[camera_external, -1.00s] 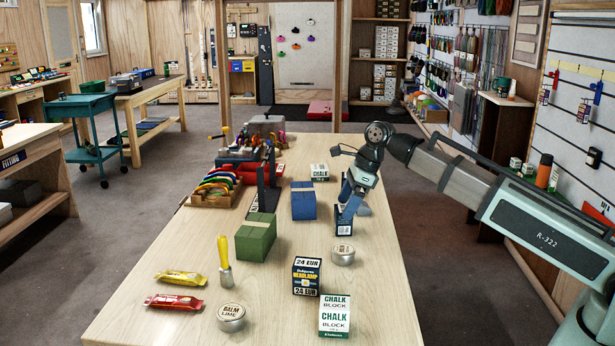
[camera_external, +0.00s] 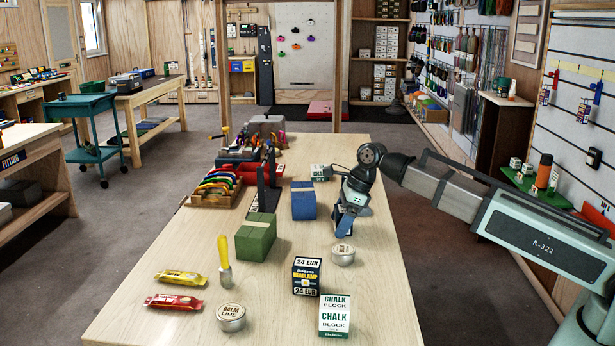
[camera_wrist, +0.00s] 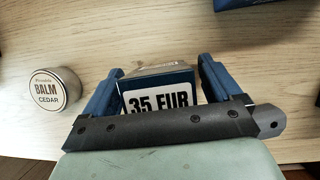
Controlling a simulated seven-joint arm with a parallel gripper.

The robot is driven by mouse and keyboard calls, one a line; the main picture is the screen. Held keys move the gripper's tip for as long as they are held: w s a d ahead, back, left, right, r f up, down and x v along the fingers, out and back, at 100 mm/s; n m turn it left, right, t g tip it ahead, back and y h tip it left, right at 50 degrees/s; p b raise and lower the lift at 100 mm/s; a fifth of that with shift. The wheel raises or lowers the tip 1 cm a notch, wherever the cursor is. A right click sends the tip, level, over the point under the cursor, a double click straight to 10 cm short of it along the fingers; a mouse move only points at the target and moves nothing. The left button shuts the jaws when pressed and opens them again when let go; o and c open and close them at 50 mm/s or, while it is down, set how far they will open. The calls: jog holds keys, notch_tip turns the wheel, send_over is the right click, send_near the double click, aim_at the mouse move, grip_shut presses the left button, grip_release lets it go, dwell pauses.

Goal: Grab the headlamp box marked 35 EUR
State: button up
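The headlamp box marked 35 EUR (camera_wrist: 160,101) shows in the wrist view between the two blue fingers of my gripper (camera_wrist: 163,80). Its white label faces the wrist camera. The fingers stand on either side of it, with a narrow gap seen by the right finger; my gripper looks open. In the external view my gripper (camera_external: 346,224) is low over the table at the right, and its fingers hide most of this box. Another headlamp box, marked 24 EUR (camera_external: 306,276), stands nearer the camera.
A balm tin marked CEDAR (camera_wrist: 55,90) stands left of my gripper in the wrist view. In the external view a tin (camera_external: 343,255) is just in front of my gripper. A blue block (camera_external: 303,201) is to its left, a chalk block (camera_external: 335,316) nearer the camera.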

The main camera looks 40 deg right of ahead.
jog(key=c, duration=1.1)
